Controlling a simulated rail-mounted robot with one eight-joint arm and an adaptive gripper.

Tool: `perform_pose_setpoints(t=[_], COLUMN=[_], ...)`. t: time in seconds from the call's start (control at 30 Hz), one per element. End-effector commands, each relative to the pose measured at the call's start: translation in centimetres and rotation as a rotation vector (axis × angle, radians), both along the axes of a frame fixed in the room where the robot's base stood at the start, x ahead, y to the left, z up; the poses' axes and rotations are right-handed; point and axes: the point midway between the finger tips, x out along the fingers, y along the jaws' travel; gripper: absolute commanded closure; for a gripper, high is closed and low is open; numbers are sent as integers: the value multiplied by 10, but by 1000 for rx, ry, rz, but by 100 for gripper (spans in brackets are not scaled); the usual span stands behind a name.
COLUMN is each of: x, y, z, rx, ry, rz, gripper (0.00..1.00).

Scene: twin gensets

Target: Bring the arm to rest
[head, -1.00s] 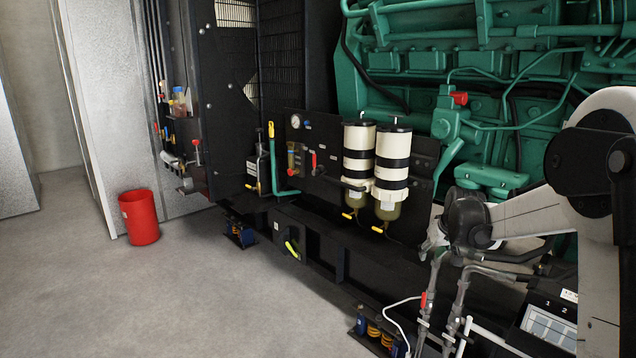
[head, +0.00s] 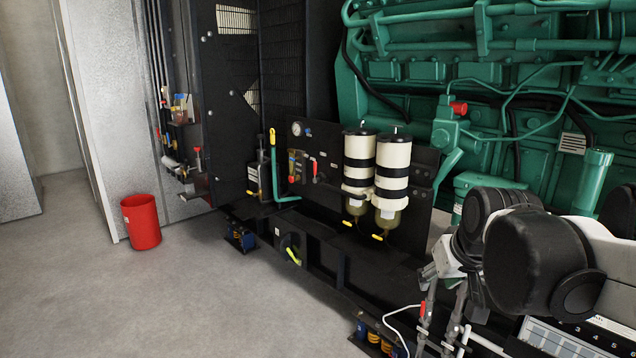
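My arm is at the right edge, with a large black rounded joint (head: 535,262) close to the camera and a pale link behind it. A second dark ringed joint (head: 490,212) is just left of it. I see nothing held.
The green engine (head: 430,75) fills the back right. Two cream-and-black filters (head: 376,170) stand on a black panel.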

Motion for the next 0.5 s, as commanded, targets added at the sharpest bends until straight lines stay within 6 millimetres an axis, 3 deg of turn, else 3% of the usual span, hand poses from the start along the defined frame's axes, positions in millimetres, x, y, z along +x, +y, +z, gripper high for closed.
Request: perform_pose_setpoints(t=[0.03, 0.3, 0.5], x=[-17, -92, -135], y=[4, 18, 25], z=[3, -1, -13], rx=[2, 10, 17], ry=[-4, -25, -38], rz=[-2, -19, -30], gripper=[69, 69, 69])
